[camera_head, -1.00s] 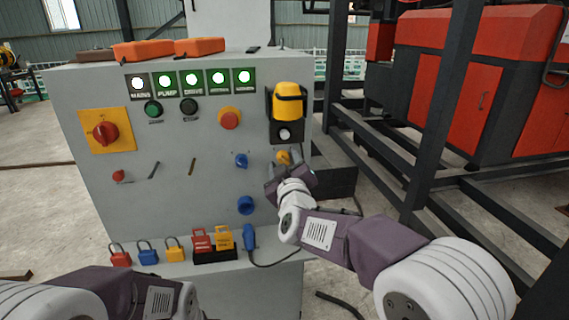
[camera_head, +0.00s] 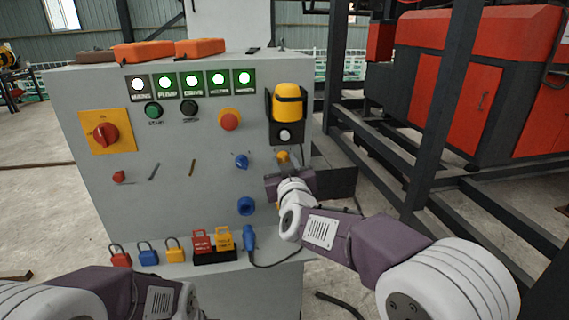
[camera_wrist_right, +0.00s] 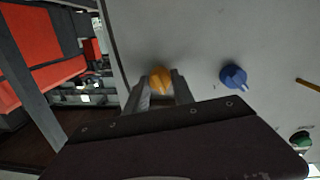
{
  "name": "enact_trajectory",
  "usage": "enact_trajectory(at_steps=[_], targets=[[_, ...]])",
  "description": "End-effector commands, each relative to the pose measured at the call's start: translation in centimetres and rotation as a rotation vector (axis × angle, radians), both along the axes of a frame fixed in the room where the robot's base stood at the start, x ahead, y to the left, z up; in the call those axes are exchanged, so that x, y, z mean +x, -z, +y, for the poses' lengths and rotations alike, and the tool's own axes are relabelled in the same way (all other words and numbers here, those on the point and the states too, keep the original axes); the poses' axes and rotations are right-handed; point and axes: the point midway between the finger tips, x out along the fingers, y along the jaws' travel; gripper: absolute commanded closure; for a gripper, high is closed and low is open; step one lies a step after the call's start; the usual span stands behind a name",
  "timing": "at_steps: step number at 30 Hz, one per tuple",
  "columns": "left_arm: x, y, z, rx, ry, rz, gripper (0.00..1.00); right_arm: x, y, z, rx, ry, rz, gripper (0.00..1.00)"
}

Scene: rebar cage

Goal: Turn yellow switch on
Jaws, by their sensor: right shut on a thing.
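The yellow switch (camera_head: 283,157) is a small knob on the right side of the grey panel's front, below a yellow-capped fixture. It also shows in the right wrist view (camera_wrist_right: 160,78), between the two fingers. My right gripper (camera_head: 285,168) is at the knob, its fingers shut on it; the right wrist view shows a finger on each side of the knob (camera_wrist_right: 163,88). The fingers hide part of the knob, and its exact angle is hard to tell. My left arm shows at the lower left of the head view; its gripper is not clearly seen.
A blue knob (camera_head: 242,161) sits left of the yellow switch, with a blue socket (camera_head: 246,206) below. A red button (camera_head: 229,119) and the yellow-capped fixture (camera_head: 287,104) are above. Dark steel bars (camera_head: 440,120) stand to the right.

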Motion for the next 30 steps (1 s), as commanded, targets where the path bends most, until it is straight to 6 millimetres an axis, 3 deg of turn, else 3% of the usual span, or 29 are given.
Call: enact_trajectory(at_steps=[30], targets=[[0.0,3.7,0.0,0.0,0.0,0.0,1.0,0.0,0.2,-0.1,0.913,0.001,0.182,1.0]])
